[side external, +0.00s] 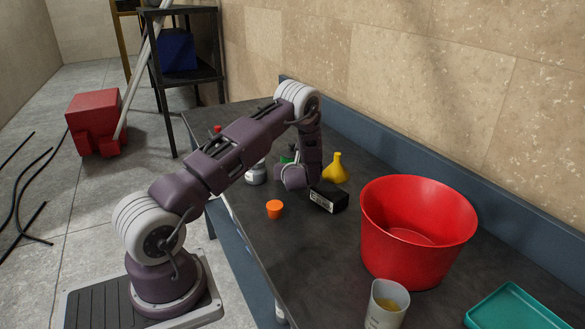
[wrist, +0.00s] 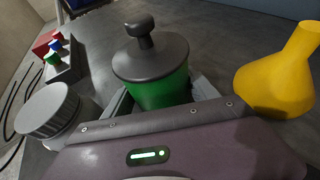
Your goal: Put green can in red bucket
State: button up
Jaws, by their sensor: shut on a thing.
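The green can (wrist: 165,95) has a wide black lid with a knob and stands between the two fingers of my gripper (wrist: 163,100) in the wrist view. My gripper is shut on the can's sides. In the side external view only a little green of the can (side external: 287,157) shows behind my wrist, and the fingers are hidden. I cannot tell whether the can touches the table. The red bucket (side external: 415,253) stands upright on the table to the right of my gripper, wide open at the top; its visible inside looks empty.
A grey-lidded jar (wrist: 45,110) and a yellow funnel-shaped vessel (wrist: 285,75) stand close on either side. A black box (side external: 328,198) lies between my gripper and the bucket. An orange cup (side external: 274,209), a beaker (side external: 386,305) and a teal tray (side external: 515,308) are nearer the front.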

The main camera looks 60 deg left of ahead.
jog(key=o, duration=1.6)
jog(key=shift+f, duration=0.1)
jog(key=shift+o, duration=0.2)
